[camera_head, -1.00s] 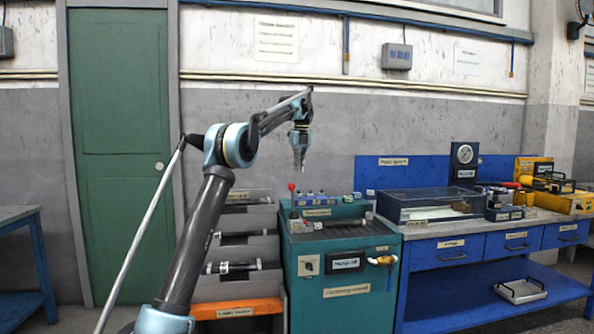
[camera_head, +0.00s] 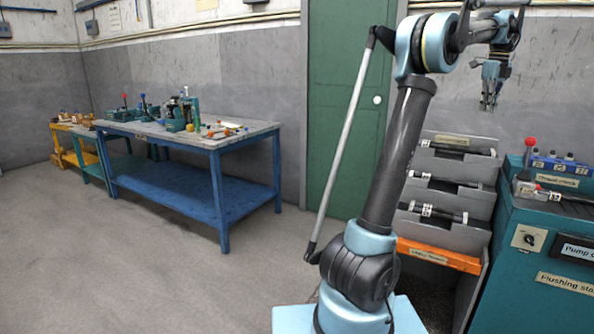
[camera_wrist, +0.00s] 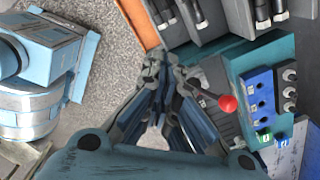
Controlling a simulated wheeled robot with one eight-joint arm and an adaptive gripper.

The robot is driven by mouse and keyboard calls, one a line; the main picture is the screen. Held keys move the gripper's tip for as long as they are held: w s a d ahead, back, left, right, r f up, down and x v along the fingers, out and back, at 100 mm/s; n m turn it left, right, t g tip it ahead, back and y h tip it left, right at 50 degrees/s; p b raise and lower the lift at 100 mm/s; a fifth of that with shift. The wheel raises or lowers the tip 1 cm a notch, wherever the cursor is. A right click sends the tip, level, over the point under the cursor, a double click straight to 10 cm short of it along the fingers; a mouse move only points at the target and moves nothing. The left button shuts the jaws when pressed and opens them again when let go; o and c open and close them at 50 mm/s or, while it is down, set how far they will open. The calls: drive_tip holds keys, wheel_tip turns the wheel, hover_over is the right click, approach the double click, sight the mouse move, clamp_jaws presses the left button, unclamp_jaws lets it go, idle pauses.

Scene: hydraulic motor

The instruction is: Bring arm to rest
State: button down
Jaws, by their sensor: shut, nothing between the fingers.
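My gripper (camera_head: 489,103) hangs pointing down at the upper right of the head view, in the air in front of the grey wall. It is above and in front of the grey rack (camera_head: 462,147) that holds dark cylinders. In the wrist view the fingers of my gripper (camera_wrist: 160,62) come together at their tips with nothing between them. My arm stands raised, with its forearm reaching right at the top of the head view.
A teal flushing stand (camera_head: 540,235) with a red-knobbed lever (camera_head: 530,143) is at the right. An orange-edged shelf (camera_head: 438,255) sits below the rack. A blue table (camera_head: 215,143) with parts stands left. The green door (camera_head: 338,100) is behind my arm. Open floor lies at the left.

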drive_tip(key=w+a+f+n, duration=0.1)
drive_tip(key=a+n, duration=0.3)
drive_tip(key=a, duration=0.5)
drive_tip(key=w+a+f+n, duration=0.1)
drive_tip(key=w+a+n, duration=0.15)
drive_tip(key=a, duration=0.75)
drive_tip(key=s+a+f+n, duration=0.3)
drive_tip(key=a+n, duration=0.2)
drive_tip(key=a, duration=0.4)
drive_tip(key=s+a+f+n, duration=0.3)
drive_tip(key=a+n, duration=0.2)
drive_tip(key=a, duration=0.5)
drive_tip(key=s+a+f+n, duration=0.8)
drive_tip(key=s+a+f, duration=0.2)
drive_tip(key=f, duration=0.4)
drive_tip(key=s+a+f+n+t, duration=0.1)
drive_tip(key=s+a+f+n, duration=0.8)
drive_tip(key=f, duration=0.4)
drive_tip(key=shift+s+a+f+t, duration=0.35)
drive_tip(key=shift+s+a, duration=0.35)
drive_tip(key=shift+s, duration=0.4)
